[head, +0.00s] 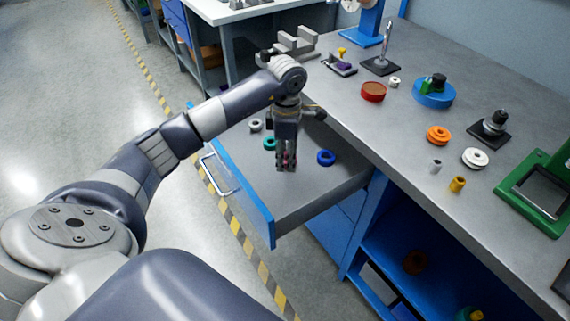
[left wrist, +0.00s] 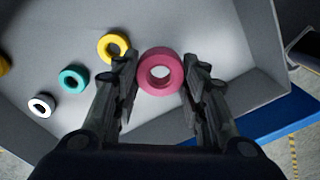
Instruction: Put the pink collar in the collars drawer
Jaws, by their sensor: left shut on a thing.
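The pink collar (left wrist: 160,89) is a thick ring between the two fingers of my left gripper (left wrist: 160,80), which is shut on it. In the head view my left gripper (head: 286,167) points down over the open drawer (head: 312,188), with only small reddish bits of the collar showing between the fingers. The drawer is grey inside with a blue front. It holds a white collar, a teal collar (head: 269,144) and a blue collar (head: 326,152). In the left wrist view a yellow collar (left wrist: 104,48), a teal collar (left wrist: 64,80) and a white collar (left wrist: 33,106) lie left of the pink one.
The grey workbench (head: 400,130) right of the drawer carries a red round part (head: 373,92), a blue pulley (head: 432,98), an orange pulley (head: 438,133), a white pulley (head: 475,157) and a green frame (head: 545,190). The drawer floor near its front is clear.

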